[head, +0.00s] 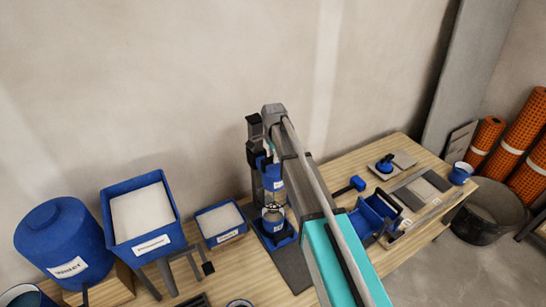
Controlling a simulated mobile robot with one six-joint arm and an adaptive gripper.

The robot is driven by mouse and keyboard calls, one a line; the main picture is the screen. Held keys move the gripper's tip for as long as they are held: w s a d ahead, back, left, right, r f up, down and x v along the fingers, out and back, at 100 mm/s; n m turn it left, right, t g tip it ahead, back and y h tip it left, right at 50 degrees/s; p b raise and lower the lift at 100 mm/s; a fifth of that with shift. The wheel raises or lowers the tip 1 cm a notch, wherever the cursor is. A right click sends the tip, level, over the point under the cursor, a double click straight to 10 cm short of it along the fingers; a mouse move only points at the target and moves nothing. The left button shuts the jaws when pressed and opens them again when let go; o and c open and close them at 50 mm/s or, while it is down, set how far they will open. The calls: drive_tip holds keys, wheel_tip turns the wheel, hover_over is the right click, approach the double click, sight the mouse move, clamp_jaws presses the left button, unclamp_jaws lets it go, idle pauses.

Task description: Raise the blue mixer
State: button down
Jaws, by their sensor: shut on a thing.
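The blue mixer (273,180) is upright near the middle of the head view, behind the table's front part. Its blue body is directly above a small pale, clear-looking vessel (273,216), which sits on a blue base (276,237). My gripper (260,160) is at the upper left side of the mixer, and I take it to be shut on it. The fingertips are small and dark, and their exact contact is hard to make out. I cannot tell whether there is a gap between the mixer and the vessel. My arm hides the area to the right.
A blue drum (62,240), a large blue hopper (143,218) and a smaller blue tray (222,222) stand at left. At right are a blue holder (376,215), grey tiles (421,192) and a blue cup (460,172). The wall (200,80) is close behind.

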sight(274, 168)
drive_tip(key=shift+w+r, duration=0.1)
drive_tip(key=shift+r, duration=0.15)
drive_tip(key=shift+c, duration=2.4)
unclamp_jaws()
drive_tip(key=shift+f, duration=0.15)
drive_tip(key=shift+f+b, duration=2.1)
drive_tip(key=shift+b, duration=0.15)
wheel_tip(274, 168, up, 14)
drive_tip(key=p, duration=1.4)
drive_tip(key=s+d+f+n+b, duration=0.9)
drive_tip(key=s+d+f+b, duration=1.1)
drive_tip(key=f+b, duration=0.1)
drive_tip(key=shift+s, duration=0.2)
